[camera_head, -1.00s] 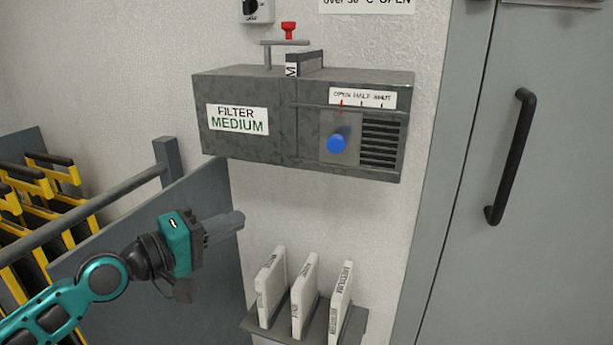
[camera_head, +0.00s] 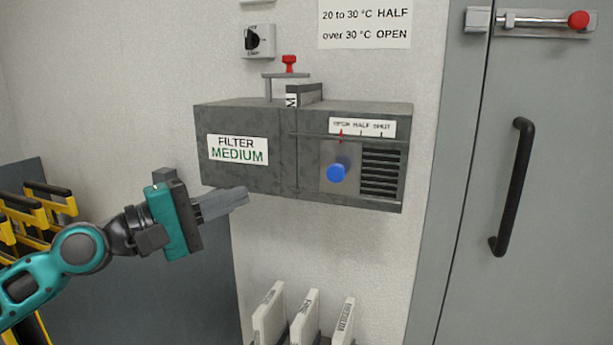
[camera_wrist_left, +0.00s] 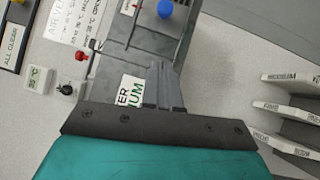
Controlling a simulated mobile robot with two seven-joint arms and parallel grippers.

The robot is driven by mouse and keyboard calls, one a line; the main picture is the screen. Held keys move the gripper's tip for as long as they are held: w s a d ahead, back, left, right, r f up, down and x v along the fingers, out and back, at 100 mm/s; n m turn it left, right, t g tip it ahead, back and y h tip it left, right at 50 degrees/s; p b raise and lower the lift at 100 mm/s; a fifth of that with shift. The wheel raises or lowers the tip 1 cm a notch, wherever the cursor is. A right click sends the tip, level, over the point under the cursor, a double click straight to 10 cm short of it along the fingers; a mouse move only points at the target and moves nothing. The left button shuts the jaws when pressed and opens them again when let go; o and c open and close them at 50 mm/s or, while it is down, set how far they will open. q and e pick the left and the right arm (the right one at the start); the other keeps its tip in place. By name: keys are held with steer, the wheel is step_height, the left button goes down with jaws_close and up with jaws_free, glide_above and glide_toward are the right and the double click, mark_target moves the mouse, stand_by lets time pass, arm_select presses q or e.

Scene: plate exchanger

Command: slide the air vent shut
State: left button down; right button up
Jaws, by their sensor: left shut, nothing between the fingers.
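The air vent is a sliding plate (camera_head: 328,182) with a blue knob (camera_head: 337,173) on the front of a grey filter box (camera_head: 250,185). A red pointer (camera_head: 341,136) on the plate stands at OPEN on the OPEN/HALF/SHUT scale (camera_head: 375,128). The slots (camera_head: 381,172) to the right of the plate are uncovered. My left gripper (camera_head: 246,194) is shut and empty, in front of the box's lower left part and left of the knob. In the left wrist view the gripper (camera_wrist_left: 165,68) points toward the box, with the blue knob (camera_wrist_left: 165,9) at the top. My right gripper is not in view.
Several white filter plates (camera_head: 305,317) stand in a rack below the box. A grey door with a black handle (camera_head: 511,190) is at the right. Yellow-and-black frames (camera_head: 40,205) stand at the left. A dial switch (camera_head: 259,41) and a sign (camera_head: 365,24) are above.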

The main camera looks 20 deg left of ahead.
mark_target(337, 171)
arm_select(q)
steer(key=shift+s+d+p+x, duration=0.35)
steer(key=shift+p+x, duration=0.9)
steer(key=shift+x, duration=0.75)
steer(key=shift+s+d+p+x, duration=0.25)
steer(key=shift+d+p+x, duration=0.15)
steer(key=shift+p+x, duration=1.25)
steer(key=shift+s+d+p+x, duration=0.35)
steer(key=shift+p+x, duration=0.55)
steer(key=shift+x, duration=1.4)
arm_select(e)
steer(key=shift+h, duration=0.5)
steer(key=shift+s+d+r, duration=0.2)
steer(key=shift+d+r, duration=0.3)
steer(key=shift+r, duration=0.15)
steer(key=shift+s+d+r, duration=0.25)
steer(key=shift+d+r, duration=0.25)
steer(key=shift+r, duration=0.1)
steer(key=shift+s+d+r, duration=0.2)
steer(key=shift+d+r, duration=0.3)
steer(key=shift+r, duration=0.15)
arm_select(q)
steer(key=shift+r, duration=0.15)
